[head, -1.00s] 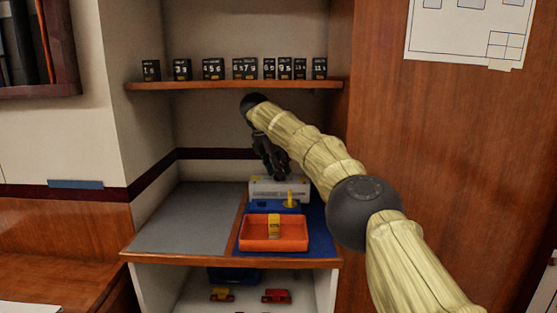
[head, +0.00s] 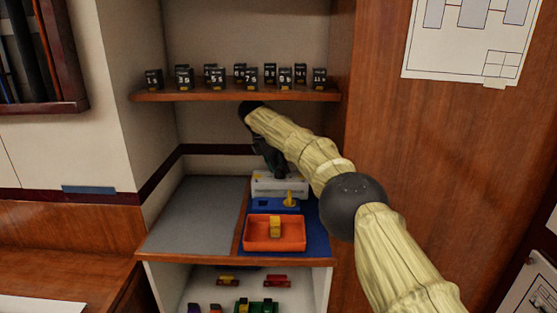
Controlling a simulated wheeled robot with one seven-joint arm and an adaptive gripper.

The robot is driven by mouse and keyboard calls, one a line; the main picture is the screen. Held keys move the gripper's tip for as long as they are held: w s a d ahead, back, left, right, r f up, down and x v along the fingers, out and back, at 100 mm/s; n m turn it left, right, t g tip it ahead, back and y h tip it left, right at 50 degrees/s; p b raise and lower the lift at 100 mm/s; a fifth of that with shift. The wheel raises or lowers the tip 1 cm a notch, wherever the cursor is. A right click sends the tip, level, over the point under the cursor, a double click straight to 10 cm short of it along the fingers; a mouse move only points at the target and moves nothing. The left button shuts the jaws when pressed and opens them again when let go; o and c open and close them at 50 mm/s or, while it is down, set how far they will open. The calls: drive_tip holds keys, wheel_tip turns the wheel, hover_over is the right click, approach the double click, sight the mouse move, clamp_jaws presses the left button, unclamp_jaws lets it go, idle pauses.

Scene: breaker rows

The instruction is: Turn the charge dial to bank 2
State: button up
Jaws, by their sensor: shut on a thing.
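A grey-white box (head: 266,186) with small yellow marks stands at the back of the blue mat, under the shelf. My gripper (head: 279,172) is dark and reaches down to the top of this box from behind my pale-sleeved arm. Its jaws are shut on a small part at the box top, which I take to be the charge dial. The dial itself is hidden by the jaws, so its pointer and bank marks cannot be read.
A blue block with a yellow lever (head: 290,199) sits just in front of the box. An orange tray (head: 258,247) holds a yellow piece (head: 275,228). Black numbered blocks (head: 215,79) line the shelf (head: 230,96) above. The grey mat (head: 195,215) at left is clear.

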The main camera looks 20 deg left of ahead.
drive_tip(key=shift+p, duration=0.4)
drive_tip(key=shift+f, duration=0.1)
drive_tip(key=o, duration=1)
drive_tip(key=shift+b, duration=0.35)
drive_tip(key=shift+f+b, duration=0.15)
drive_tip(key=shift+b, duration=1.1)
drive_tip(key=n+y+b, duration=0.1)
drive_tip(key=n+b, duration=0.1)
drive_tip(key=b, duration=0.8)
drive_tip(key=shift+n, duration=0.3)
drive_tip(key=n+b, duration=0.1)
drive_tip(key=b, duration=0.3)
drive_tip(key=n+t+y+b, duration=0.1)
drive_tip(key=b, duration=0.3)
drive_tip(key=shift+s+d+n+b, duration=0.1)
drive_tip(key=shift+d+n+b, duration=0.1)
drive_tip(key=shift+n+b, duration=0.15)
drive_tip(key=shift+n+b, duration=0.35)
drive_tip(key=shift+b, duration=0.35)
